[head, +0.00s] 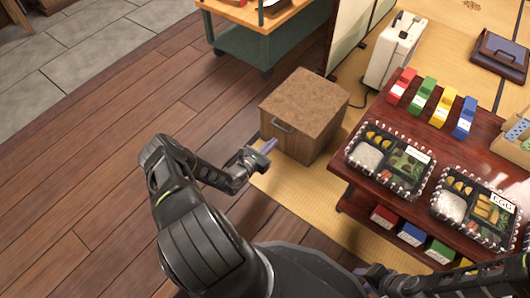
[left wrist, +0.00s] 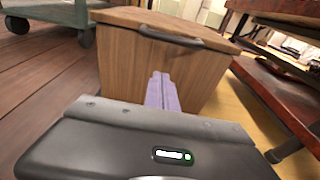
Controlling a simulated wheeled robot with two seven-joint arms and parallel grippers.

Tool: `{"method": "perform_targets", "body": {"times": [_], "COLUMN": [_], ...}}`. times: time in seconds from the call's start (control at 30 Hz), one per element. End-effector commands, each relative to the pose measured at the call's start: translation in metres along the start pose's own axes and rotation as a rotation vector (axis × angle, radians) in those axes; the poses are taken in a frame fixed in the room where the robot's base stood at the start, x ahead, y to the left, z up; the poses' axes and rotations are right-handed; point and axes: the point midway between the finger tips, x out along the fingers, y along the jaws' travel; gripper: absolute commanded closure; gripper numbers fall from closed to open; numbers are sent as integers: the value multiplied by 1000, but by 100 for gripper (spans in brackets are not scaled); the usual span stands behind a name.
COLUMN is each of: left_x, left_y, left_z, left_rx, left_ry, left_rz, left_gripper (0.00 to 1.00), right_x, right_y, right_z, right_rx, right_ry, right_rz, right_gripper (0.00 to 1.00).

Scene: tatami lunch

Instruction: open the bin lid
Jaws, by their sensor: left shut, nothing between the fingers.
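The bin is a wooden box (head: 312,148) with a brown speckled lid (head: 306,101), standing on the floor in the middle of the head view. The lid lies closed on the box. A dark handle (head: 283,124) sits on the front near the lid's edge; it also shows in the left wrist view (left wrist: 171,38). My left gripper (head: 269,146) is shut and empty, with its purple fingers just in front of the box and below the handle. In the left wrist view the fingers (left wrist: 162,92) point at the box's front face. My right gripper cannot be made out.
A dark red table (head: 405,187) with bento boxes (head: 389,160) and coloured blocks (head: 443,107) stands close right of the bin. A green cart (head: 262,45) is behind it. A white case (head: 395,50) stands at the back. The wooden floor at left is clear.

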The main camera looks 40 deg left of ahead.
Motion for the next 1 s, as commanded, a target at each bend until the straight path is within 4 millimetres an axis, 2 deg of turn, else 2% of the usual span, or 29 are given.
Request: {"method": "perform_targets", "body": {"times": [0.03,0.17,0.2,0.4,1.0], "left_x": [12,38,32,23,19], "left_y": [-1,-1,2,1,1], "left_z": [-4,-4,10,32,42], "left_rx": [1,0,0,-1,-1], "left_ry": [-2,-2,-1,0,7], "left_rz": [-3,-2,1,0,0], "left_gripper": [100,100,100,100,100], "right_x": [10,20,14,14,10], "right_y": [3,7,5,5,3], "right_z": [0,-2,-2,-2,-2], "right_rx": [0,2,2,1,1], "right_ry": [3,6,6,6,5], "right_rz": [0,-2,-2,-2,-1], "right_gripper": [64,64,64,64,64]}}
